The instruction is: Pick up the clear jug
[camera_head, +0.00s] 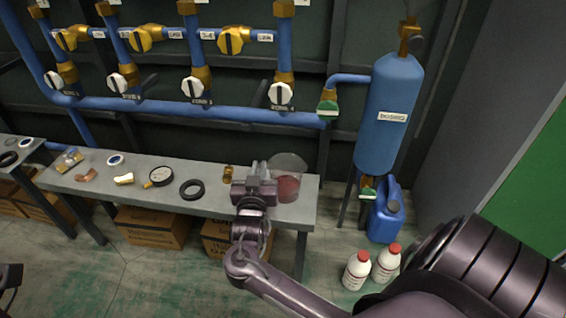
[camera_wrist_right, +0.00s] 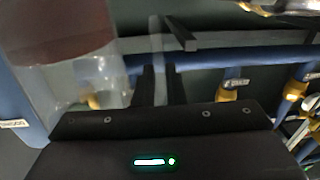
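The clear jug (camera_head: 289,170), with red liquid in its lower part, is upright at the right end of the grey table (camera_head: 225,202). My right gripper (camera_head: 257,181) is at its left side. In the right wrist view the jug (camera_wrist_right: 97,75) fills the upper left. A thin clear strip, which looks like its handle, stands between the two close dark fingers (camera_wrist_right: 161,88), which appear shut on it. I cannot tell whether the jug's base touches the table. A dark piece at the lower left edge, likely my left gripper (camera_head: 9,281), is cut off.
A black ring (camera_head: 191,189), a gauge (camera_head: 161,175) and small brass fittings lie left on the table. A blue dosing tank (camera_head: 391,115) stands right, with a blue canister (camera_head: 386,212) and two white bottles (camera_head: 357,271) on the floor. Valved blue pipes run behind.

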